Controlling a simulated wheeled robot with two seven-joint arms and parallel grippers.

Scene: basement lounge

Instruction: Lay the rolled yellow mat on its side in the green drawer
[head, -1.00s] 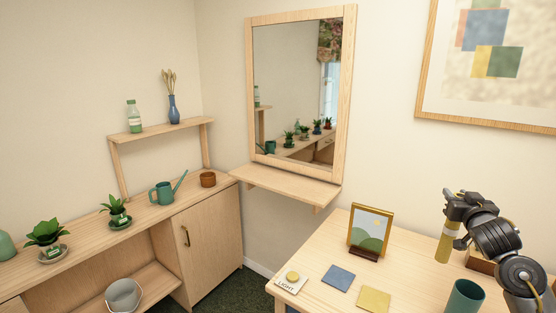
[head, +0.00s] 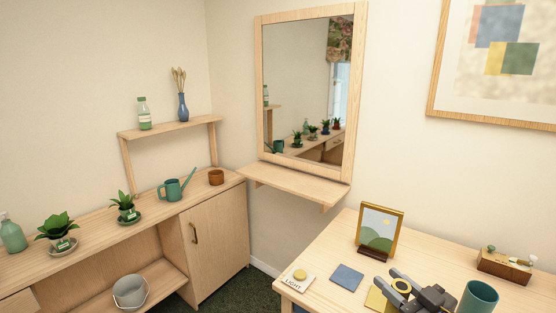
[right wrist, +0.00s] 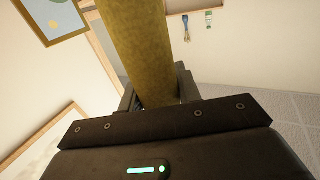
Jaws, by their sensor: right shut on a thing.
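The rolled yellow mat (right wrist: 138,50) is held between the fingers of my right gripper (head: 402,287) and juts well out from them in the right wrist view. In the head view only a round end of the mat (head: 401,285) shows, low over the front of the table. The gripper is shut on it. I cannot tell the mat's exact tilt. The green drawer does not show clearly in any view. My left gripper is not in view.
The table (head: 335,250) holds a framed picture (head: 380,231), a LIGHT button (head: 296,280), a blue square (head: 347,278), a partly hidden yellow square (head: 377,300), a teal cup (head: 478,298) and a wooden box (head: 505,265). A low cabinet (head: 212,243) stands at left.

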